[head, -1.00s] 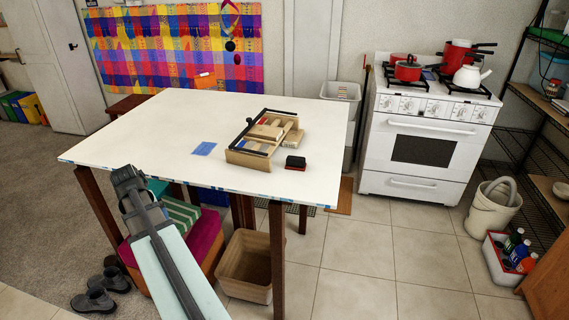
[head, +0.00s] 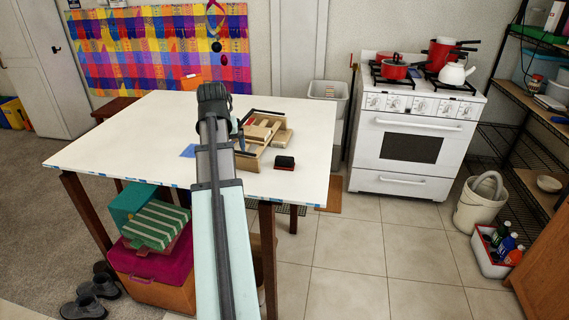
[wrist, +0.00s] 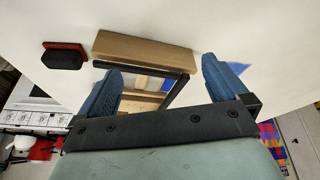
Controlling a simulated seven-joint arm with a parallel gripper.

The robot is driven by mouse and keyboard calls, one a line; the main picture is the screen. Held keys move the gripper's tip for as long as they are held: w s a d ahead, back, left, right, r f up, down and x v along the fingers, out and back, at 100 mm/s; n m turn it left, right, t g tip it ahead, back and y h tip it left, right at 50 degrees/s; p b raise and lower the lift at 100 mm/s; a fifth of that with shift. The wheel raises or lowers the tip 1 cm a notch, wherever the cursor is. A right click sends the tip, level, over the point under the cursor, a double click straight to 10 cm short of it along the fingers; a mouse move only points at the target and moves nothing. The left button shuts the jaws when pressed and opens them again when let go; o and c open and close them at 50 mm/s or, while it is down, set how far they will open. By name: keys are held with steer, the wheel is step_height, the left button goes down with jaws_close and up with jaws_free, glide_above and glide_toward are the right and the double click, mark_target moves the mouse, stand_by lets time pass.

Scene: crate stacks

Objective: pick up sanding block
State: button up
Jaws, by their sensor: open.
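In the wrist view the same block (wrist: 64,57) is at upper left, outside my jaws. My gripper (wrist: 160,66) is open with nothing between its blue fingers; it hangs over the table by the crate. In the head view my arm hides most of the gripper and part of the crate.
The white table (head: 120,130) is mostly clear on its left. A blue sheet (head: 188,151) lies left of the crate. A white stove (head: 412,145) with red pots stands beyond the table at right. Boxes and shoes are below the table at left.

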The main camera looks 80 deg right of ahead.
mark_target(284, 158)
steer(key=s+d+r+m, duration=0.2)
steer(key=s, duration=0.6)
steer(key=s+d+r+m, duration=0.2)
steer(key=s, duration=0.7)
steer(key=shift+g, duration=0.3)
steer(key=shift+d+x, duration=0.15)
steer(key=shift+x, duration=3.2)
steer(key=shift+d+x, duration=0.1)
steer(key=shift+x, duration=3.25)
steer(key=shift+r, duration=0.1)
steer(key=c, duration=1.1)
